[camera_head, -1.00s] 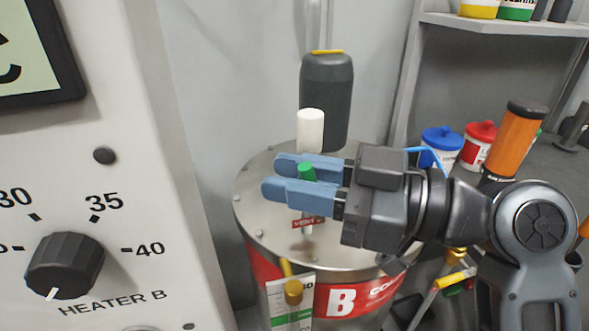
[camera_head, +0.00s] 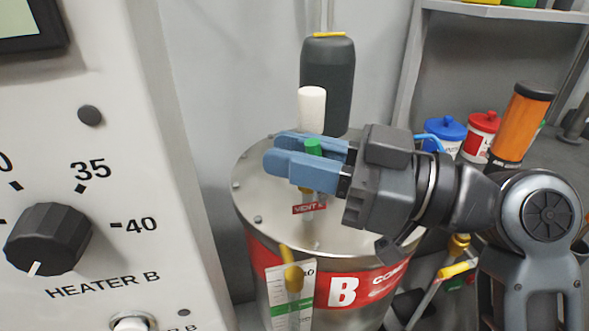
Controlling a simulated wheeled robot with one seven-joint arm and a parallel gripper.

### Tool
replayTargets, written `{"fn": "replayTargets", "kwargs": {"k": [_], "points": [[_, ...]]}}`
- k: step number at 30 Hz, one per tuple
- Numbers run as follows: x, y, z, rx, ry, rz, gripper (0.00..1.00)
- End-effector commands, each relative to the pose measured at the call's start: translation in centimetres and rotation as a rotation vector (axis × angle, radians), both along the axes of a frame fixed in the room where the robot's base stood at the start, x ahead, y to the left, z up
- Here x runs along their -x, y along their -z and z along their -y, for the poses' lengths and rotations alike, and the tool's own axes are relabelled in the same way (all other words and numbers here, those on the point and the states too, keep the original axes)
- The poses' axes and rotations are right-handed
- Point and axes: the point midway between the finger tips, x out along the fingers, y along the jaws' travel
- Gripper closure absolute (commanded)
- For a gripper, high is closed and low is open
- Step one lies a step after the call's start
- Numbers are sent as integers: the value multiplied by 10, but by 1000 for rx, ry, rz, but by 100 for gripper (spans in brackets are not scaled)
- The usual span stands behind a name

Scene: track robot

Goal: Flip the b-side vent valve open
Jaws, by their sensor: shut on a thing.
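The b-side vent valve stands on the lid of the drum marked B (camera_head: 269,222). Its green handle (camera_head: 313,147) shows between the two blue fingers of my gripper (camera_head: 300,165). The fingers reach in from the right and are shut on the handle. Below them a brass part and a red tag reading "VENT" (camera_head: 309,208) show on the valve's stem. The near finger hides much of the valve, so I cannot tell how far the handle is turned.
A white cylinder (camera_head: 311,108) and a dark canister (camera_head: 327,85) stand behind my fingers. A white panel with the Heater B knob (camera_head: 48,238) fills the left. Blue (camera_head: 440,135) and red (camera_head: 481,133) containers and an orange cylinder (camera_head: 521,120) stand at right.

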Motion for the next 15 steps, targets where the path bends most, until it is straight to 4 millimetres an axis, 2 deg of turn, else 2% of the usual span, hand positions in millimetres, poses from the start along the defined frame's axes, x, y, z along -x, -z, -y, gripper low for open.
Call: {"fn": "replayTargets", "kwargs": {"k": [1, 15], "points": [[-1, 7, 2, -27, 1, -3, 100], [-2, -3, 10, -191, -1, -53, 100]]}}
